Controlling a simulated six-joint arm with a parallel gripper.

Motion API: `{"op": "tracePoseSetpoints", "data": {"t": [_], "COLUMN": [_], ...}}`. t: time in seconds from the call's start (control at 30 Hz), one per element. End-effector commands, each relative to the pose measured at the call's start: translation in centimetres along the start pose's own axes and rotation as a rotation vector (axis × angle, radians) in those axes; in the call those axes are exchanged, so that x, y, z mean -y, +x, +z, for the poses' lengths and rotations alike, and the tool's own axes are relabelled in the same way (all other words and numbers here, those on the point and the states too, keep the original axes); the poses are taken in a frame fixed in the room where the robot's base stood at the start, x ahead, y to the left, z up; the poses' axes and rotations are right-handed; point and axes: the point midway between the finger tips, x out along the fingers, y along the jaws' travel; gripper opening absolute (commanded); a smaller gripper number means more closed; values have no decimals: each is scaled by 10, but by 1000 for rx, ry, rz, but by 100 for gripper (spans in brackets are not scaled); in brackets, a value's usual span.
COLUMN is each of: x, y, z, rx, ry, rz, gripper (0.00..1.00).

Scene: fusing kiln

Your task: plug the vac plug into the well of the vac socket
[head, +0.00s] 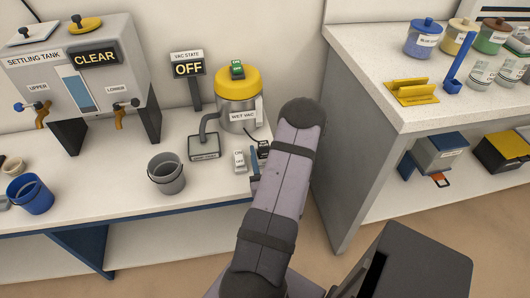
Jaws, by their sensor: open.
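The wet vac (238,113) is a grey canister with a yellow lid, standing at the right end of the left bench. A dark cord runs from its right side to a small dark piece (263,149) beside my arm. I cannot tell whether this piece is the vac plug or the vac socket. A small blue-grey part (255,184) shows at the bench edge, partly covered by my arm; I cannot make out what it is. No socket well is visible. My arm rises in front of the bench's right end and hides what lies behind it. My gripper is not visible.
A white on/off switch (239,160) and grey bucket (167,173) stand near the vac. A sign (187,68) reads OFF. The settling tank (84,78) is at left, near a blue bucket (30,194). A shelf unit (350,60) with jars stands right, across a gap.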

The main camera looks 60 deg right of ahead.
Motion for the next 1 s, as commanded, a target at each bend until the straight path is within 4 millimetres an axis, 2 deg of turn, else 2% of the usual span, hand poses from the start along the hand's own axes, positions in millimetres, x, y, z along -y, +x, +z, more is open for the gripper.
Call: {"op": "tracePoseSetpoints", "data": {"t": [0.17,0.6,0.8,1.0], "x": [-1,-1,0,0], "y": [-7,-60,-72,-74], "z": [1,0,0,0], "rx": [2,4,0,-1], "ry": [0,2,0,0], "rz": [2,3,1,0], "gripper": [48,48,48,48]}}
